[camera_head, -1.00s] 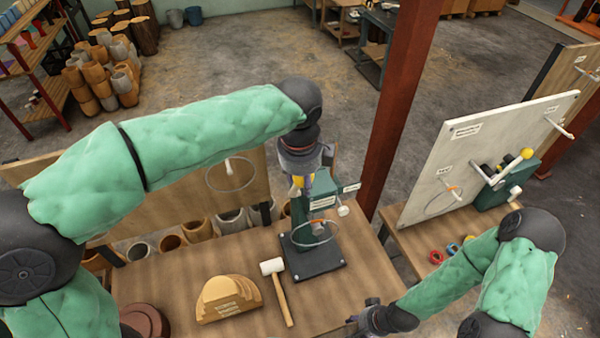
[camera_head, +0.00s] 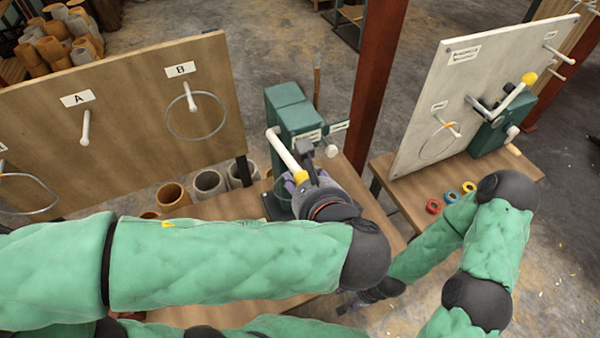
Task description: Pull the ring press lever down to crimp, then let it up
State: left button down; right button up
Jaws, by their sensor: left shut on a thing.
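The green ring press (camera_head: 290,108) stands on the bench, left of the red post. Its pale lever (camera_head: 284,150) slopes from the press head down toward me and ends in a yellow grip (camera_head: 300,178). My left gripper (camera_head: 303,176) is shut on the lever at this yellow end, in front of the press.
A wooden board (camera_head: 130,120) with pegs marked A and B stands left of the press; a metal ring hangs at B. A red post (camera_head: 378,80) rises behind right. A white board (camera_head: 470,90) with another green machine (camera_head: 492,132) stands on the right bench.

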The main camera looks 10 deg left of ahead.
pick_arm(q)
jog(key=f+b, duration=0.1)
jog(key=f+t, duration=0.1)
jog(key=f+y+b, duration=0.1)
jog(key=f, duration=0.1)
jog(key=shift+s+d+t+b, duration=0.15)
jog(key=shift+s+t+b, duration=0.15)
jog(key=shift+s+t, duration=0.1)
jog(key=shift+f, duration=0.1)
jog(key=c, duration=0.7)
grip_release()
jog(key=shift+w, duration=0.1)
jog(key=shift+r, duration=0.2)
jog(key=shift+d, duration=0.1)
jog(key=v, duration=1.2)
